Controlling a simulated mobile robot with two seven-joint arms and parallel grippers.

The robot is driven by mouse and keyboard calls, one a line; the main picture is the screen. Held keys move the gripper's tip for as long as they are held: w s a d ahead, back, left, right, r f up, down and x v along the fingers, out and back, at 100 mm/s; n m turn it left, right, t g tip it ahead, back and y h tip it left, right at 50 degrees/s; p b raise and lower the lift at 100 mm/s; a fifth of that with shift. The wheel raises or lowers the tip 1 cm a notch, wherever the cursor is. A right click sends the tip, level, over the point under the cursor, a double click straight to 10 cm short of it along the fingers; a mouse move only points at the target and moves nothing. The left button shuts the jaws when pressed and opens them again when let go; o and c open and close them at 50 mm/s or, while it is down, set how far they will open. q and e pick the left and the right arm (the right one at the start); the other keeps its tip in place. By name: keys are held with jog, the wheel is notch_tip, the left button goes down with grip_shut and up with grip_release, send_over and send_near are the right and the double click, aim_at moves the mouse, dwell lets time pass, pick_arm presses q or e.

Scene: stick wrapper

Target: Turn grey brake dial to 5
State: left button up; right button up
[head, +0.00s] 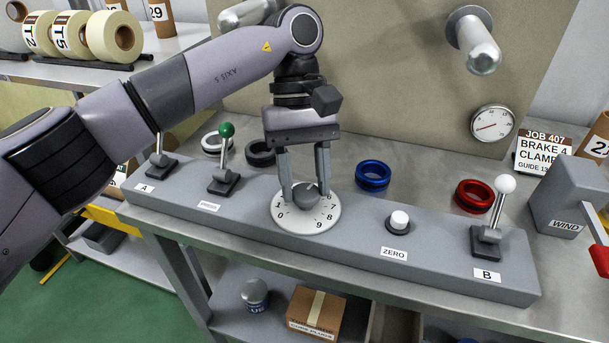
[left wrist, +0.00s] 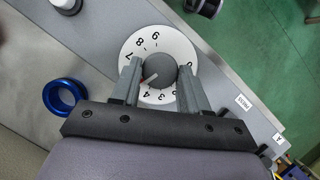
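The brake dial is a white numbered disc (head: 318,222) with a round grey knob (head: 306,197) at its centre, set in the grey console. In the left wrist view, the knob (left wrist: 160,70) has a short red and white mark at its lower left. The mark points toward the left finger, just past the 4; numbers there are hidden behind that finger. My left gripper (head: 306,190) points down over the dial, its two fingers on opposite sides of the knob and apparently touching it. In the left wrist view, its fingers (left wrist: 160,75) flank the knob closely. My right gripper is not seen.
The console carries a green-topped lever (head: 226,131), a white ZERO button (head: 399,220) and a white-topped lever B (head: 505,185). Blue (head: 373,175) and red rings (head: 474,195) lie behind it. A job card (head: 542,150) and round gauge (head: 492,124) are at right.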

pick_arm(q)
jog(key=o, duration=0.4)
jog(key=shift+c, duration=0.2)
jog(key=shift+r, duration=0.15)
jog(key=p+v, duration=0.1)
jog(key=v, duration=0.6)
